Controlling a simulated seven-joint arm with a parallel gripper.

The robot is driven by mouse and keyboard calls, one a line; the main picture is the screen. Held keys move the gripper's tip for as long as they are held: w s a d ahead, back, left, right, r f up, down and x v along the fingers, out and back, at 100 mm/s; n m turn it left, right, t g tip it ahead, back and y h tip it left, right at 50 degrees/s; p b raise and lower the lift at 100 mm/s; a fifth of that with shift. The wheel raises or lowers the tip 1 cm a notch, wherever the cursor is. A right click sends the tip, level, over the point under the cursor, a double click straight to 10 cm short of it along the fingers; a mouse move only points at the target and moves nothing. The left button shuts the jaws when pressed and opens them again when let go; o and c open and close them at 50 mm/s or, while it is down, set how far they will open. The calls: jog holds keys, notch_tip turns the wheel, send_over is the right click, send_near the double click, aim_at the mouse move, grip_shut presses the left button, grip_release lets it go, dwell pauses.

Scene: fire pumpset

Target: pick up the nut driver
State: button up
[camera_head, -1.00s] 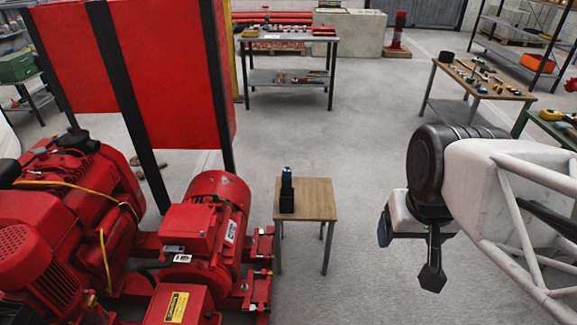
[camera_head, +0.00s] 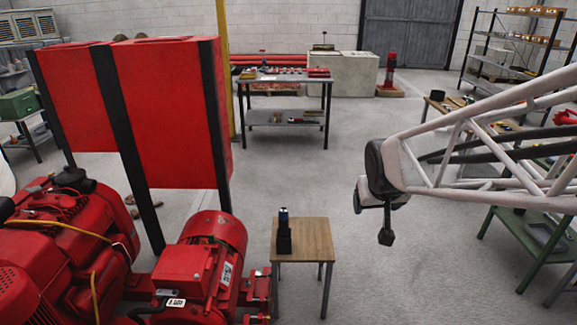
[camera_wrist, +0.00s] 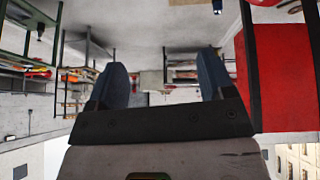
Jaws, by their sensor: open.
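A small item with a blue top (camera_head: 283,216), probably the nut driver, stands upright in a black holder (camera_head: 284,241) on a small wooden table (camera_head: 315,240). Its lower part is hidden by the holder. My gripper (camera_wrist: 163,75) is open and empty in the wrist view, its two blue fingers apart. In the head view the end of my arm hangs in the air to the right of the small table, well apart from the holder. The fingers are small and hard to make out there.
A red pump and motor set (camera_head: 190,270) stands close left of the small table, with tall red panels (camera_head: 165,110) behind. A metal workbench (camera_head: 290,80) is at the back. A green table (camera_head: 535,225) stands at the right. Open floor lies behind the small table.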

jog(key=w+a+f+n+t, duration=0.1)
jog(key=w+f, duration=0.2)
jog(key=w, duration=0.5)
jog(key=w+a+f+t, duration=0.1)
jog(key=w+f+t, duration=0.1)
jog(key=w, duration=0.7)
jog(key=n+t+y, duration=0.3)
jog(key=t+y, duration=0.1)
jog(key=y, duration=0.1)
send_over(287, 220)
jog(key=s+d, duration=0.7)
jog(key=d, duration=0.4)
notch_tip(287, 220, down, 18)
jog(key=a+f+n+y, duration=0.1)
jog(key=a+f+y, duration=0.1)
jog(key=f, duration=0.4)
jog(key=w+a+f+t+y, duration=0.1)
jog(key=a+f+y, duration=0.1)
jog(key=f, duration=0.5)
jog(key=w+a+f+n+y, duration=0.1)
jog(key=a+f+y, duration=0.1)
jog(key=f, duration=0.5)
jog(key=shift+w+a+f+n, duration=0.1)
jog(key=shift+a+f+n, duration=0.05)
jog(key=shift+a, duration=0.3)
jog(key=shift+w+a+f+n, duration=0.1)
jog(key=shift+a+n, duration=0.05)
jog(key=shift+a, duration=0.25)
jog(key=shift+x, duration=1.3)
jog(key=shift+r, duration=0.1)
